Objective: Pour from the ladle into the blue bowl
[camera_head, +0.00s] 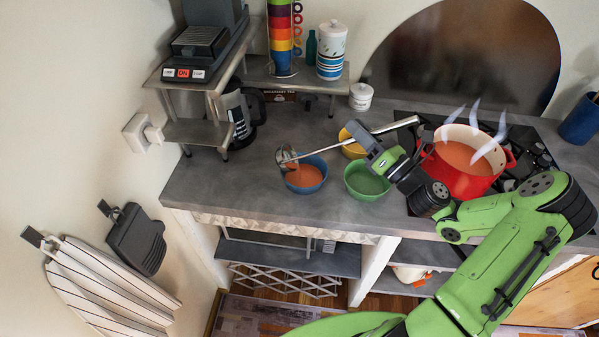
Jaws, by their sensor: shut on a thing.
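The blue bowl (318,161) stands on the grey counter and holds orange-red soup. My gripper (368,140) is shut on the handle of the metal ladle (330,148). The handle's far end sticks out to the upper right, past the gripper. The ladle's head (286,157) is at the left rim of the blue bowl, tilted, with orange soup at its lip and over the bowl. I cannot tell whether the head touches the rim. The red pot (467,184) of steaming orange soup stands on the stove to the right.
A green bowl (367,187) stands right of the blue bowl, close below my gripper. A yellow bowl (352,148) stands behind the ladle handle. A coffee pot (240,115), shelf (325,82) and white jar (361,96) are behind. The counter left of the blue bowl is clear.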

